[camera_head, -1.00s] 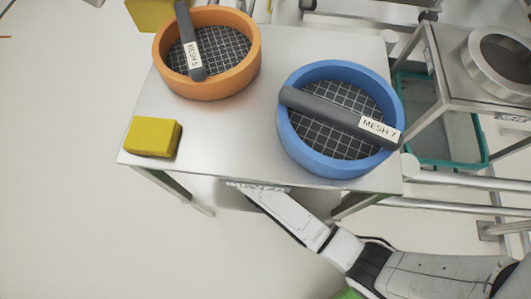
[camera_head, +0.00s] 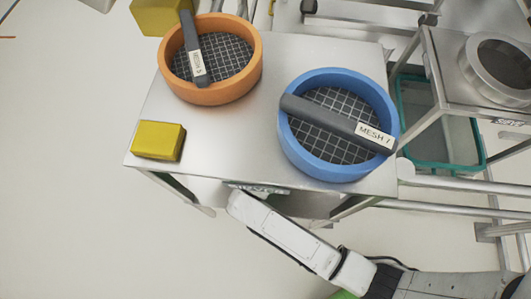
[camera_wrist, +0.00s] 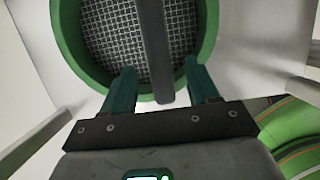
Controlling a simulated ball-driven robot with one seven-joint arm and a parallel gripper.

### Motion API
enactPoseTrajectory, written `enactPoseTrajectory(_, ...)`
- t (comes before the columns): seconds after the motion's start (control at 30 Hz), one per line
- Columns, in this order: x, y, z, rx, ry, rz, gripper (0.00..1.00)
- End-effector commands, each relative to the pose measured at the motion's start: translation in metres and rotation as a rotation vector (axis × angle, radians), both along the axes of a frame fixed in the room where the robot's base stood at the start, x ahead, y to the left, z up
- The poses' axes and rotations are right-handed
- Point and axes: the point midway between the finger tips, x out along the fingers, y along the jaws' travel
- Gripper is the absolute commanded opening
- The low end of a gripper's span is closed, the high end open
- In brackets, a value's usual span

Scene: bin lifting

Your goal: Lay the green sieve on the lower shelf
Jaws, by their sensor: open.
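The green sieve (camera_wrist: 64,45) shows only in the wrist view, at the top, with a wire mesh and a dark handle bar across it. It appears to rest on a pale flat surface (camera_wrist: 240,50), likely the lower shelf. My gripper (camera_wrist: 160,68) is open at the sieve's near rim. Its two teal fingers stand apart, one on each side of the bar's near end, with gaps to the bar. In the head view my forearm reaches toward the space below the steel table top (camera_head: 230,120); the table hides the sieve and my gripper there.
On the table top stand an orange sieve (camera_head: 163,60), a blue sieve (camera_head: 300,155) and a yellow block (camera_head: 157,140). Table legs (camera_head: 185,190) frame the space below. A steel stand (camera_head: 470,85) and a teal-rimmed bin (camera_head: 440,165) are at right. Open floor lies at left.

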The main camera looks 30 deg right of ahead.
Motion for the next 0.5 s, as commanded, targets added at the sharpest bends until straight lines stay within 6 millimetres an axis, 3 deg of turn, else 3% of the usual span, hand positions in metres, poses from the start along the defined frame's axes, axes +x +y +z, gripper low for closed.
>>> enactPoseTrajectory(0.23,-0.038,0.027,0.0,0.001,0.002,0.002,0.6)
enactPoseTrajectory(0.5,-0.053,0.038,0.0,0.0,0.0,-0.001,0.6)
